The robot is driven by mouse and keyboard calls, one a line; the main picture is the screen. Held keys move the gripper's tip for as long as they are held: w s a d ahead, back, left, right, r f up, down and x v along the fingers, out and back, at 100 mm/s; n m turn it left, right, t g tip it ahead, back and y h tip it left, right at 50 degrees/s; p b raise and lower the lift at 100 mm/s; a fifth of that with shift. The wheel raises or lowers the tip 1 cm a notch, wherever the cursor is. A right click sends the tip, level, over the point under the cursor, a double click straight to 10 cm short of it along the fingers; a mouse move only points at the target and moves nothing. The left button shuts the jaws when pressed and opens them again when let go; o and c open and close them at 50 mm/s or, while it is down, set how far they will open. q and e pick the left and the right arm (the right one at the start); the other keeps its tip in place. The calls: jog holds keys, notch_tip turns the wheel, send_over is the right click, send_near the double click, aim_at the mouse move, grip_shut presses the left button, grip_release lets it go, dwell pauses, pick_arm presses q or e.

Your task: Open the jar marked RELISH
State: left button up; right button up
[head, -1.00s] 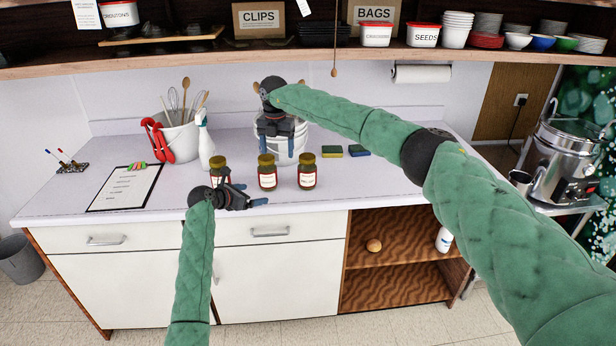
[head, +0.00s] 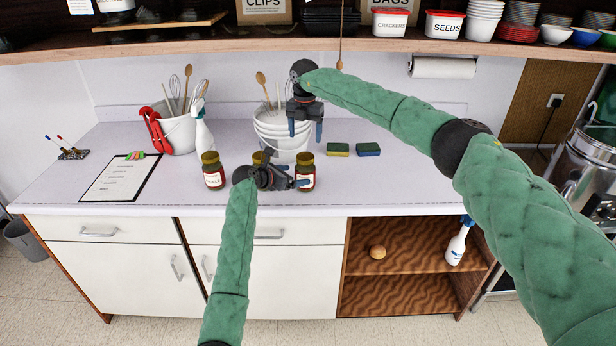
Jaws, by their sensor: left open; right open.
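Three small brown jars with olive-gold lids and pale labels stand in a row on the counter: a left jar (head: 213,172), a middle jar (head: 257,157) mostly hidden behind my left gripper, and a right jar (head: 306,162). The label print is too small to read, so I cannot tell which is RELISH. My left gripper (head: 298,183) is open and points right, its fingertips overlapping the right jar's lower left side; I cannot tell whether they touch. My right gripper (head: 305,129) is open, empty and points down, above and behind the right jar, in front of the white buckets.
Stacked white buckets (head: 277,145) stand behind the jars. A utensil bucket (head: 178,134) and a spray bottle (head: 203,135) are at left, near a clipboard (head: 118,182). Two sponges (head: 368,149) lie right of the jars. The counter's right part is clear.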

pick_arm(q)
jog(key=x, duration=0.6)
jog(key=shift+w+d+f, duration=0.1)
jog(key=shift+f, duration=0.1)
